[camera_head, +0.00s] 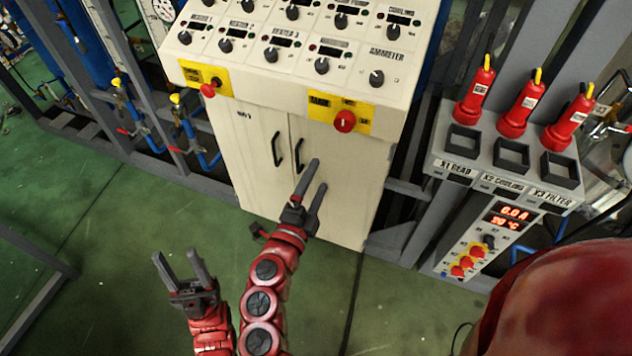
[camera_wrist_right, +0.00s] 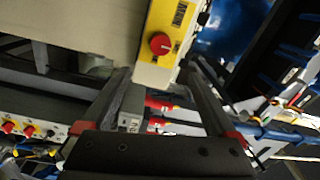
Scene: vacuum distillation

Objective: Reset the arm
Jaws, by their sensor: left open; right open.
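My left gripper (camera_head: 177,258) is low at the left in the head view, its two grey fingers spread and nothing between them, with green floor behind it. My right gripper (camera_head: 317,176) is open and empty in front of the white cabinet's doors (camera_head: 345,190), near the door handles (camera_head: 298,154). I cannot tell whether it touches the doors. In the right wrist view my right gripper's fingers (camera_wrist_right: 157,72) stand apart, with a red knob on a yellow plate (camera_wrist_right: 160,43) beyond them.
Pipes and metal frames are at the left. Green floor (camera_head: 110,220) is clear in front.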

